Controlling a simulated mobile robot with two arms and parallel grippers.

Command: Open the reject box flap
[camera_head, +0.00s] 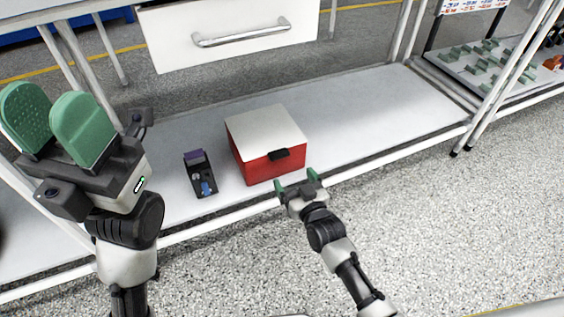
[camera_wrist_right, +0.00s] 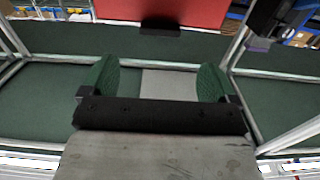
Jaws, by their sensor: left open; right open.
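The reject box is a red box (camera_head: 262,167) with a white lid flap (camera_head: 264,131), standing on the lower shelf in the head view. The flap lies shut on top, with a black handle (camera_head: 280,155) on the front edge. In the right wrist view the red front (camera_wrist_right: 165,12) and the black handle (camera_wrist_right: 160,27) show at the top. My right gripper (camera_head: 297,184) is open and empty, just in front of the box and apart from the handle. It also shows in the right wrist view (camera_wrist_right: 160,82). My left gripper (camera_head: 55,122) is open and empty, raised at the left, away from the box.
A small dark device (camera_head: 200,174) with a blue switch stands left of the box on the shelf (camera_head: 350,125). A white drawer (camera_head: 235,35) with a metal handle hangs above and behind. The shelf right of the box is clear. White frame posts stand at the right.

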